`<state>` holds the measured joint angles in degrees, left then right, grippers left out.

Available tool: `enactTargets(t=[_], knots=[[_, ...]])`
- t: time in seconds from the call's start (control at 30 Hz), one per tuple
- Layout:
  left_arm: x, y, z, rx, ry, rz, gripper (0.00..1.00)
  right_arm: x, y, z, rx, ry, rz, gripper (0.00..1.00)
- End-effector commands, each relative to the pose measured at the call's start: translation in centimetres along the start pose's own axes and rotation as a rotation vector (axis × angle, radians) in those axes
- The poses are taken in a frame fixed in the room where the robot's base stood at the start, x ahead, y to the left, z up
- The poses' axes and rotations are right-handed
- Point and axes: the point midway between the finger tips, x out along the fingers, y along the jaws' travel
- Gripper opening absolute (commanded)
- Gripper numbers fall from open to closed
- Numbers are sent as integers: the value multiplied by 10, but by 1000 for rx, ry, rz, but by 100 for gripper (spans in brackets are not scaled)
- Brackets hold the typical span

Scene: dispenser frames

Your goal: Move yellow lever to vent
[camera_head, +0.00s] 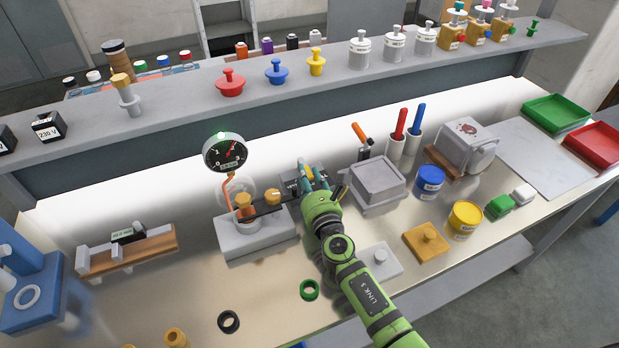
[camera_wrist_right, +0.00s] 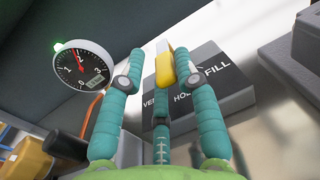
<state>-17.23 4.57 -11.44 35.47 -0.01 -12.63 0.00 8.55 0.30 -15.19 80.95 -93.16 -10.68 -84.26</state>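The yellow lever (camera_wrist_right: 165,70) shows in the right wrist view above a dark grey valve box (camera_wrist_right: 235,92) marked with VE…, HO… and FILL. My right gripper (camera_wrist_right: 159,55) has teal fingers spread on both sides of the lever. The lever lies close to the right-hand finger; I cannot tell whether they touch. The fingers partly cover the first two labels, and the lever's exact setting is unclear. In the head view my right gripper (camera_head: 312,172) is over the valve box (camera_head: 290,186), mostly hiding it. My left gripper is not in view.
A round gauge (camera_head: 225,154) with a lit green lamp stands left of the gripper, above a grey base (camera_head: 256,240). A grey lidded box (camera_head: 377,183) stands close on the right. Green (camera_head: 310,289) and black (camera_head: 228,321) rings lie in front.

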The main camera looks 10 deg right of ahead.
Motion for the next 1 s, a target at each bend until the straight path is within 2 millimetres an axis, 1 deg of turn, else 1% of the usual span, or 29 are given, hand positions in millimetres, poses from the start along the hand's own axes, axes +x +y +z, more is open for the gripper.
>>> enactTargets(t=[0.3, 0.43, 0.57, 0.8, 0.9, 1.0], knots=[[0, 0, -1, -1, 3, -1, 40, -1, -1, -2, 0, 3, -1, 43], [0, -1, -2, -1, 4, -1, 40, -9, 0, -2, 2, 4, -1, 43], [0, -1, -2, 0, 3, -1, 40, -29, 0, -3, 4, 5, -2, 43], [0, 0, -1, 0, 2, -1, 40, -81, 0, -2, -1, 5, 0, 43], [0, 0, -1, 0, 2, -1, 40, -98, 0, -2, -1, 4, 1, 43], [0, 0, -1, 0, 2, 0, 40, -111, 0, -1, -1, 3, 0, 43]])
